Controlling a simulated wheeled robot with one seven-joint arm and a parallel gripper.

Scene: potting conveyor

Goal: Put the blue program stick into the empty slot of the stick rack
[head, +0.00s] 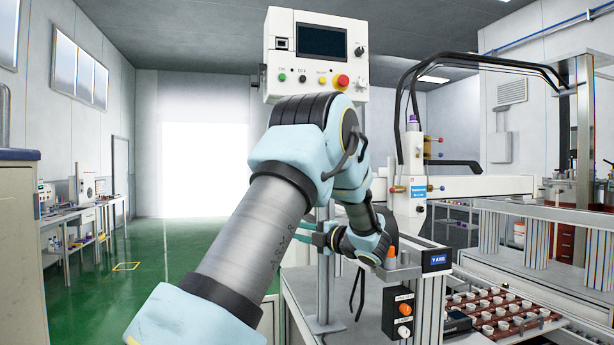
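My arm reaches up from the bottom left, bends at the elbow and runs down to my wrist (362,243) over the front of the machine. The fingers of my gripper cannot be made out, so I cannot see whether they are open, shut or holding anything. I cannot make out the blue program stick. I cannot make out the stick rack or its empty slot either; my arm covers part of the machine's near side.
A control box (318,57) with a screen and buttons stands above my elbow. A dispensing head (411,170) hangs on a gantry at the right. A red tray (535,328) of several white cups lies on the conveyor below. Green floor (130,290) is clear at left.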

